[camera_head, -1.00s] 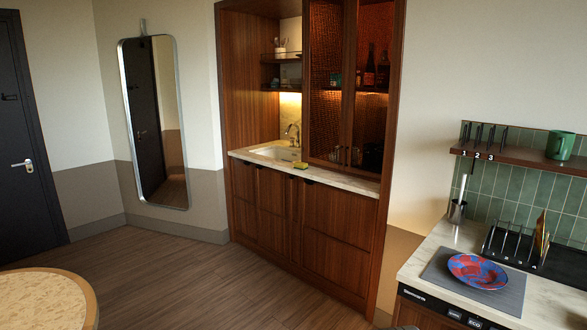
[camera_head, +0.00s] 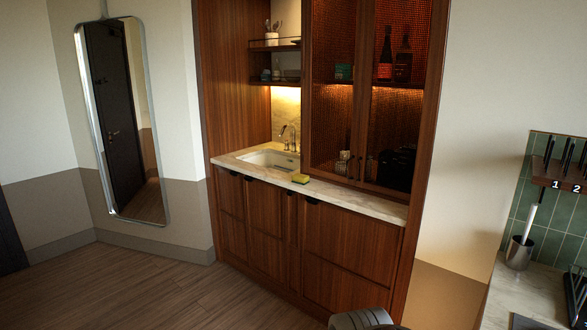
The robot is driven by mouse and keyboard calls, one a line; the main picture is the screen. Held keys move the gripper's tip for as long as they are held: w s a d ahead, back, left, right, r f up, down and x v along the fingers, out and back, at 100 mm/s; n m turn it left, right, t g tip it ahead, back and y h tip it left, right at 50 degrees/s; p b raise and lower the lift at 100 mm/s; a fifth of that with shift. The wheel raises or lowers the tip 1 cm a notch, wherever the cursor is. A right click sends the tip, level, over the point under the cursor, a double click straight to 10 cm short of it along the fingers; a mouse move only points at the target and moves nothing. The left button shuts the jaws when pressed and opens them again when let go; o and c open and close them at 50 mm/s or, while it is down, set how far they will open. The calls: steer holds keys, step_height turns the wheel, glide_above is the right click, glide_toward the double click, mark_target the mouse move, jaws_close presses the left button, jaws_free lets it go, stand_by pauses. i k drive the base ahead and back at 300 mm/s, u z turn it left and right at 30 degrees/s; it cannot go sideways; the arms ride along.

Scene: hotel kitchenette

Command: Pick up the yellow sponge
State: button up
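The yellow sponge (camera_head: 300,179) lies on the pale stone counter (camera_head: 345,195) of the wooden cabinet, near the counter's front edge. It is just right of and in front of the sink (camera_head: 270,160). It looks yellow on top with a darker lower layer. A grey rounded part, likely of my arm, shows at the bottom edge of the view. My gripper's fingers are not in view.
A faucet (camera_head: 289,137) stands behind the sink. Tall cabinet doors (camera_head: 335,120) rise from the counter right of the sponge. A second counter (camera_head: 525,290) with a utensil cup (camera_head: 519,252) is at the right. The wooden floor (camera_head: 150,285) before the cabinet is clear.

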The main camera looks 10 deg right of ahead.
mark_target(298, 179)
steer(key=i, duration=2.45)
steer(key=z, duration=1.9)
steer(key=i, duration=0.55)
steer(key=u, duration=3.45)
steer(key=i, duration=0.5)
steer(key=u, duration=0.1)
